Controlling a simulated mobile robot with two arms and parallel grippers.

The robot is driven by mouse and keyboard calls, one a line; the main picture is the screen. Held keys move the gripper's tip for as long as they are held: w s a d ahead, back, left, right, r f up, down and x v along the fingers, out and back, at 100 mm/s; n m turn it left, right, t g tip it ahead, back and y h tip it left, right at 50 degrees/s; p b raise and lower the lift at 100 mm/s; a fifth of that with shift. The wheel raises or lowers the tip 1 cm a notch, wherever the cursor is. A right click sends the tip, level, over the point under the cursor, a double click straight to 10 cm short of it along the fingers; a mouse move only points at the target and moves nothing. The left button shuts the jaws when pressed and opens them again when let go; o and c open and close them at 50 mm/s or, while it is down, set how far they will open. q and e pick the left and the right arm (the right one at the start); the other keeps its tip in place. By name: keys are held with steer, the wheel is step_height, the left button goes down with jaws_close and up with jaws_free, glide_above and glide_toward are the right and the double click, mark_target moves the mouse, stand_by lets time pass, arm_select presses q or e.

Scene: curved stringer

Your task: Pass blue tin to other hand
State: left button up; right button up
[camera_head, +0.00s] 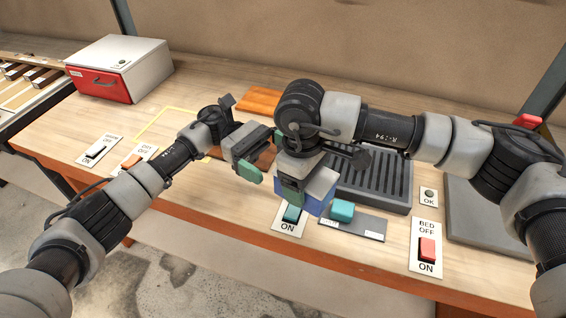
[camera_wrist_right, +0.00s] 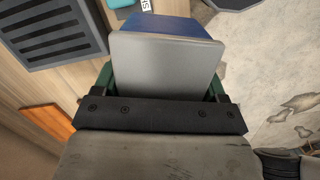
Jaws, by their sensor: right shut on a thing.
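The blue tin (camera_head: 316,196) has blue sides and a pale grey lid. My right gripper (camera_head: 296,188) is shut on it and holds it above the front of the bench. In the right wrist view the tin (camera_wrist_right: 165,60) fills the space between the green fingers, its grey face toward the camera. My left gripper (camera_head: 250,166) is just left of the tin, with a green finger pad showing, apart from the tin in the picture. Whether its jaws are open is unclear.
A dark ribbed tray (camera_head: 372,178) lies behind the tin. A teal block (camera_head: 342,210) and switch plates, one with a red switch (camera_head: 427,249), are near the front edge. A red-fronted white box (camera_head: 120,68) stands at the back left.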

arm_select(q)
steer(key=shift+x, duration=1.75)
steer(key=c, duration=1.1)
steer(key=shift+c, duration=0.4)
arm_select(e)
steer(key=o, duration=1.2)
